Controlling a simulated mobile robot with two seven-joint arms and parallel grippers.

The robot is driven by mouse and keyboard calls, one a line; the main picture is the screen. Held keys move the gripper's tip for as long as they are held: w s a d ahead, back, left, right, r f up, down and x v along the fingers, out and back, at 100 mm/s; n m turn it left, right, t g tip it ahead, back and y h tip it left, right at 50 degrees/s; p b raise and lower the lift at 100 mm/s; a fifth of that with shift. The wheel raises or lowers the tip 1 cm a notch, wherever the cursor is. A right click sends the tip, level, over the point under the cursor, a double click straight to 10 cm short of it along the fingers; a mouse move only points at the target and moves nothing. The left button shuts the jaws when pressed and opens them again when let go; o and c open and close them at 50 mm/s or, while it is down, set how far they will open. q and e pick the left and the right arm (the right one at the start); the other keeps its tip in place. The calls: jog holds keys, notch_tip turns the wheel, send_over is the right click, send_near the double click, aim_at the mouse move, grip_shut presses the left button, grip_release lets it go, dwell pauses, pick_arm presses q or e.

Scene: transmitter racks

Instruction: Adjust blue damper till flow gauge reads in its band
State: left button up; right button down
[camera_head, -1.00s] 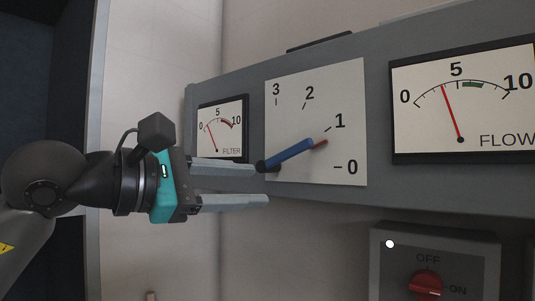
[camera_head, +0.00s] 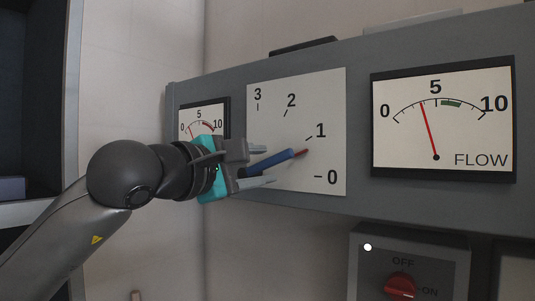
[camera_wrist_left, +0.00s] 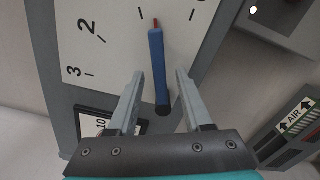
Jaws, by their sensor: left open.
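The blue damper lever (camera_head: 268,162) sits on a white dial plate (camera_head: 325,95) marked 0 to 3. Its red tip (camera_head: 301,153) points just below the 1. The FLOW gauge (camera_head: 470,135) has its red needle left of the 5, and its green band lies right of the 5, so the needle is below the band. My left gripper (camera_head: 270,164) is open, with its fingers on either side of the lever. In the left wrist view, the lever (camera_wrist_left: 158,65) lies between the open fingers (camera_wrist_left: 159,74), with gaps visible on both sides. My right gripper is not in view.
A FILTER gauge (camera_head: 190,118) is partly hidden behind my left gripper. A box with a red OFF/ON knob (camera_head: 400,287) and a white light (camera_head: 367,247) is below the panel.

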pick_arm(q)
jog(key=shift+x, duration=1.3)
jog(key=shift+c, duration=0.2)
grip_shut()
dwell(0.4)
